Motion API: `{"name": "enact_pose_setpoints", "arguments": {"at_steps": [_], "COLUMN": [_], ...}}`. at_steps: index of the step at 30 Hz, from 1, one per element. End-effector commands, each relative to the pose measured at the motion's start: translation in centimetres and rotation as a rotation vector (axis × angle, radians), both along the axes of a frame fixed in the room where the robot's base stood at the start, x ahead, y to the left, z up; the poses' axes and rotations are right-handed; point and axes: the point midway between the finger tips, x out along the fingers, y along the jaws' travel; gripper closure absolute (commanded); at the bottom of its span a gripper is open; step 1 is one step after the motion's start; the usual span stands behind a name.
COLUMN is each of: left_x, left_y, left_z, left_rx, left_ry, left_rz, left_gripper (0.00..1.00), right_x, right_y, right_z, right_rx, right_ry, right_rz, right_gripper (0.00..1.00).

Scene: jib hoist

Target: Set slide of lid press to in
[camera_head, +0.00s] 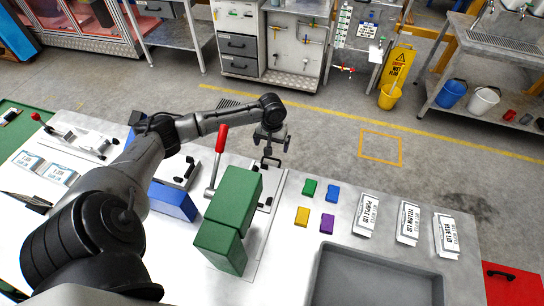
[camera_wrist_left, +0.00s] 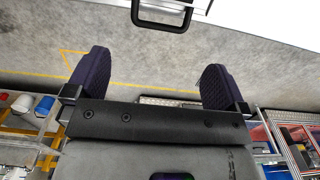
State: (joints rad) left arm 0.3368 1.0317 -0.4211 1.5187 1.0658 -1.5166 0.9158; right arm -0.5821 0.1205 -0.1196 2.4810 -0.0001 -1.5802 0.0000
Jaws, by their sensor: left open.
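The lid press appears to be the device with a red lever (camera_head: 220,140) and green blocks (camera_head: 236,187) on the worktable. A black U-shaped handle (camera_head: 271,162), probably the slide's, stands at its far right side. In the left wrist view a black handle (camera_wrist_left: 162,24) juts from a white edge, ahead of the fingertips. My left gripper (camera_head: 270,149) is just above and beyond the handle in the head view. Its two dark fingers (camera_wrist_left: 153,75) are spread apart with nothing between them. The slide's body is partly hidden by the green blocks. My right gripper is not in view.
Small coloured blocks (camera_head: 328,222) and white labelled packets (camera_head: 408,222) lie to the right, behind a grey tray (camera_head: 318,283). A blue block (camera_head: 173,201) and other lever fixtures (camera_head: 85,142) are to the left. Open floor lies beyond the table.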

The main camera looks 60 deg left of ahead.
Motion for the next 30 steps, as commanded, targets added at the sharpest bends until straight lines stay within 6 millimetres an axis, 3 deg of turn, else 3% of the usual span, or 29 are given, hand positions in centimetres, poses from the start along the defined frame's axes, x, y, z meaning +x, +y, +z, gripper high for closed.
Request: {"name": "enact_pose_setpoints", "arguments": {"at_steps": [6,12,18,29,30], "left_x": [0.0,0.0,0.0,0.0,0.0], "left_y": [-0.1,0.0,0.0,0.0,0.0], "left_z": [-4.1,-6.4,-7.5,-7.7,-7.7], "left_rx": [-0.001,-0.001,0.000,0.000,0.000], "left_ry": [0.001,0.001,0.000,0.000,0.000], "left_rz": [0.001,0.000,-0.001,-0.001,-0.001], "left_gripper": [0.00,0.00,0.00,0.00,0.04], "right_x": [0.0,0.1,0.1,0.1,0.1], "right_y": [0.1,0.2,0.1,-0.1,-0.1], "right_z": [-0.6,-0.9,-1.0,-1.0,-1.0], "right_rx": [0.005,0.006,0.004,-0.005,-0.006], "right_ry": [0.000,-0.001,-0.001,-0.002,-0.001], "right_rz": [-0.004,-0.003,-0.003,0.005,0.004], "right_gripper": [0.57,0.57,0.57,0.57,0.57]}}
